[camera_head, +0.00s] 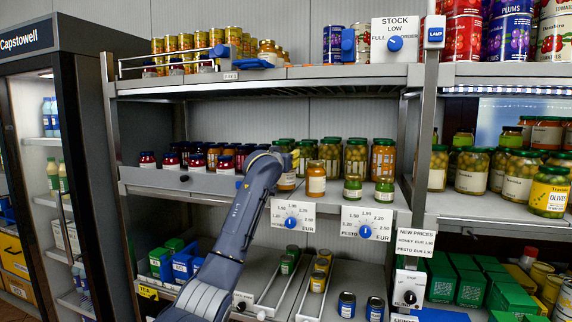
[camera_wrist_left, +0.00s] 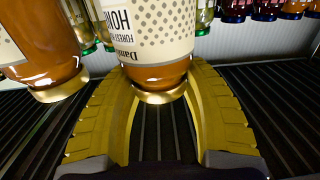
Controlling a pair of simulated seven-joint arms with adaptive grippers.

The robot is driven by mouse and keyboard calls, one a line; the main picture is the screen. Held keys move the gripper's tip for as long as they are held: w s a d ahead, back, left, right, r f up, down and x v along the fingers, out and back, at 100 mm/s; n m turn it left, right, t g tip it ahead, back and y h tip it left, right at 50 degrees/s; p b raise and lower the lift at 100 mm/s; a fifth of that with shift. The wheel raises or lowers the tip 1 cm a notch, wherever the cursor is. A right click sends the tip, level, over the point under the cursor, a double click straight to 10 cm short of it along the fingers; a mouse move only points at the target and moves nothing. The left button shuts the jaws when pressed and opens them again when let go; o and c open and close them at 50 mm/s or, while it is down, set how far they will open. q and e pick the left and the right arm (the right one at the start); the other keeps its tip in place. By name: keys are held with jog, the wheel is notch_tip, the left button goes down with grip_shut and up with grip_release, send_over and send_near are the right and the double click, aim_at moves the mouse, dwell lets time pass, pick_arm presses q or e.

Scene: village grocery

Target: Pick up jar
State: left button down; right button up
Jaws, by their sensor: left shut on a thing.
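The jar is a honey jar with a cream dotted label and a gold lid, large and upside down in the left wrist view (camera_wrist_left: 150,32). In the head view its lower part (camera_head: 287,183) shows on the middle shelf, below my left gripper (camera_head: 293,163). The yellow fingers of my left gripper (camera_wrist_left: 160,82) are shut around the jar near its lid. I cannot tell whether the jar still touches the shelf. A second honey jar (camera_head: 316,179) stands close beside it, also in the left wrist view (camera_wrist_left: 40,45). My right gripper is not in view.
Small green-lidded jars (camera_head: 353,187) stand right of the honey jars, with taller jars (camera_head: 356,158) behind. Dark-red jars (camera_head: 197,161) line the left. The upper shelf (camera_head: 265,78) is above; price signs (camera_head: 366,222) hang from the front edge.

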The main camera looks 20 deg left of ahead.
pick_arm(q)
notch_tip(320, 180, up, 18)
notch_tip(320, 180, down, 19)
jog(key=shift+r, duration=0.2)
jog(key=shift+m+g+h, duration=0.25)
jog(key=shift+m+h, duration=0.7)
jog(key=shift+h, duration=0.55)
jog(key=shift+m+g+h, duration=0.25)
jog(key=shift+m+h, duration=0.7)
jog(key=shift+h, duration=0.55)
jog(key=shift+f, duration=0.25)
jog(key=c, duration=0.7)
grip_release()
jog(key=shift+s, duration=0.1)
jog(key=shift+o, duration=0.6)
jog(key=shift+f, duration=0.2)
